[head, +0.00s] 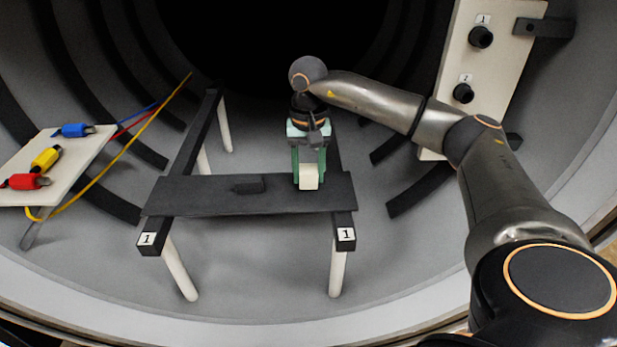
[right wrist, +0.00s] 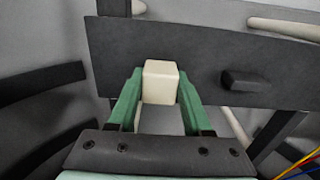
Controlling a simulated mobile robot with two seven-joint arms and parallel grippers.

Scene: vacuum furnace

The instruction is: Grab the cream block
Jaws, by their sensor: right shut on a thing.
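The cream block (head: 308,177) is at the right part of the dark plate (head: 210,197) that lies across the two black rails. My right gripper (head: 309,168) comes down from above with its green fingers on either side of the block. In the right wrist view the fingers (right wrist: 160,95) are shut on the cream block (right wrist: 160,82). Whether the block still touches the plate I cannot tell. My left gripper is not in view.
A small black block (head: 248,184) lies on the plate to the left of the cream block. A white panel (head: 85,150) with blue, yellow and red connectors and cables is at left. A white panel (head: 490,60) with black knobs stands at upper right. Curved chamber walls surround the rails.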

